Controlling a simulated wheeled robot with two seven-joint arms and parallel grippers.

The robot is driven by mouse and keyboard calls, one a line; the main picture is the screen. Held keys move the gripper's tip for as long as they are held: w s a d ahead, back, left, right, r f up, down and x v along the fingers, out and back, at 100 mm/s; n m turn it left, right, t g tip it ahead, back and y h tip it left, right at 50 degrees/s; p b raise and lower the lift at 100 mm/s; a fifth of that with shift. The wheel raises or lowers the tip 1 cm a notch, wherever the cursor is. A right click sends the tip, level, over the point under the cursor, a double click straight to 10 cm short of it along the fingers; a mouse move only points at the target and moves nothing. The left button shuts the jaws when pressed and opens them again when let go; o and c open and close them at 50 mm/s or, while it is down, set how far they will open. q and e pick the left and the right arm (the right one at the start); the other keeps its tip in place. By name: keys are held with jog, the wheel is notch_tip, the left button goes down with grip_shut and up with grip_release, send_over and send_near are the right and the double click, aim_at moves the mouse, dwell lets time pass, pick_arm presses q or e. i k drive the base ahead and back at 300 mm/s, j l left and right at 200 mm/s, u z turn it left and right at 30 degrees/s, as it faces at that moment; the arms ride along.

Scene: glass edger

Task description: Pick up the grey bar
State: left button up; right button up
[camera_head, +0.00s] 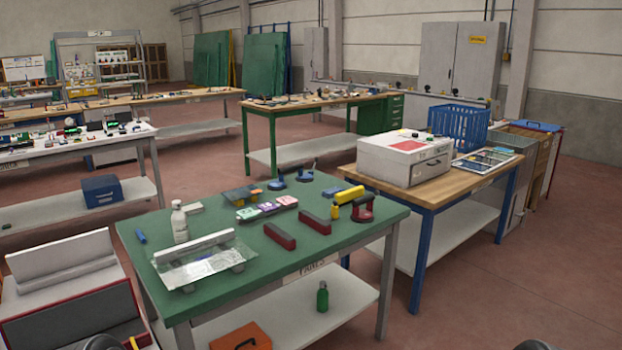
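A long light grey bar (194,245) lies along a clear glass sheet (215,266) at the near left of the green-topped table (330,246). The sheet sits on small dark supports, slightly above the tabletop. I cannot tell whether the bar is fixed to the glass. Neither of my grippers shows in this view. Only dark rounded shapes show at the bottom edge, and they look like parts of my arms.
A white bottle (179,222) stands just behind the bar. Two dark red blocks (280,236), a yellow tool (348,195) and a red-black suction cup (363,208) lie farther right. The front right of the tabletop is clear.

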aim_at(166, 255)
jog(key=i+j, duration=0.15)
jog(key=j, duration=0.15)
jog(key=i+j+z, duration=0.1)
jog(key=j, duration=0.25)
jog(key=i+j+z, duration=0.1)
jog(key=j, duration=0.2)
jog(key=i+j, duration=0.15)
jog(key=j, duration=0.2)
